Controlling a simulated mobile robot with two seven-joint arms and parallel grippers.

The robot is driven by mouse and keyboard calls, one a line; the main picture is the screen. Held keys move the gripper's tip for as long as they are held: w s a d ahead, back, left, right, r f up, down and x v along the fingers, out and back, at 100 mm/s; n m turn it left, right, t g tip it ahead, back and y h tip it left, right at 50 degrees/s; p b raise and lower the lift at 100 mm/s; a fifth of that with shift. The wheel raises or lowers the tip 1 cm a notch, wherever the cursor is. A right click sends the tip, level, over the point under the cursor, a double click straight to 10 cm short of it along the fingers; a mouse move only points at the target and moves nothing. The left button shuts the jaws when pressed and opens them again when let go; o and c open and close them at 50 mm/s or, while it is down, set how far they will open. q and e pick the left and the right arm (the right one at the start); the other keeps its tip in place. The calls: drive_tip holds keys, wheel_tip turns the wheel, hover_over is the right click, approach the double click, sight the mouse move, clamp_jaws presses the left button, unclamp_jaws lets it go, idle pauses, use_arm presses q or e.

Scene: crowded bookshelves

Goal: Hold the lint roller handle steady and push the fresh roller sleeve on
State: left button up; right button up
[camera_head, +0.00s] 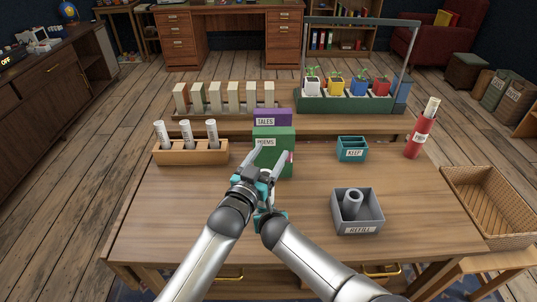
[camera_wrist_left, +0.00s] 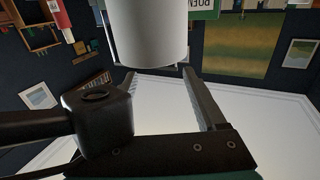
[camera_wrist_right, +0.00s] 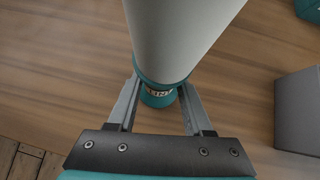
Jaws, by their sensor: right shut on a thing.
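The lint roller handle (camera_wrist_right: 158,97) is teal with a label and stands between the fingers of my right gripper (camera_wrist_right: 160,90), shut on it. A pale wide cylinder (camera_wrist_right: 178,35), seemingly the roller sleeve, rises from the handle's teal collar; its far end is out of view. A pale cylinder also fills the top of the left wrist view (camera_wrist_left: 148,35). My left gripper (camera_wrist_left: 158,74) is open, its fingers apart with nothing between them. In the head view, my left gripper (camera_head: 270,153) is above my right gripper (camera_head: 266,200), and the arms largely hide the roller.
The grey REFILL tray (camera_head: 368,228) holds a grey tube (camera_head: 352,204) at right. A teal KEEP box (camera_head: 352,150), a red canister (camera_head: 419,139), a wooden rack of white rolls (camera_head: 190,156) and green POEMS book (camera_head: 284,137) stand behind. The table's left front is clear.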

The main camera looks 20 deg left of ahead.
use_arm(q)
drive_tip(key=shift+o, duration=1.3)
drive_tip(key=shift+a+f, duration=0.1)
drive_tip(key=shift+f, duration=0.15)
drive_tip(key=shift+s+f, duration=0.1)
drive_tip(key=shift+s, duration=0.15)
drive_tip(key=s+a, duration=0.1)
drive_tip(key=s, duration=1)
drive_tip(key=shift+s+a+r, duration=0.2)
drive_tip(key=shift+a+r, duration=0.05)
drive_tip(key=shift+r, duration=0.05)
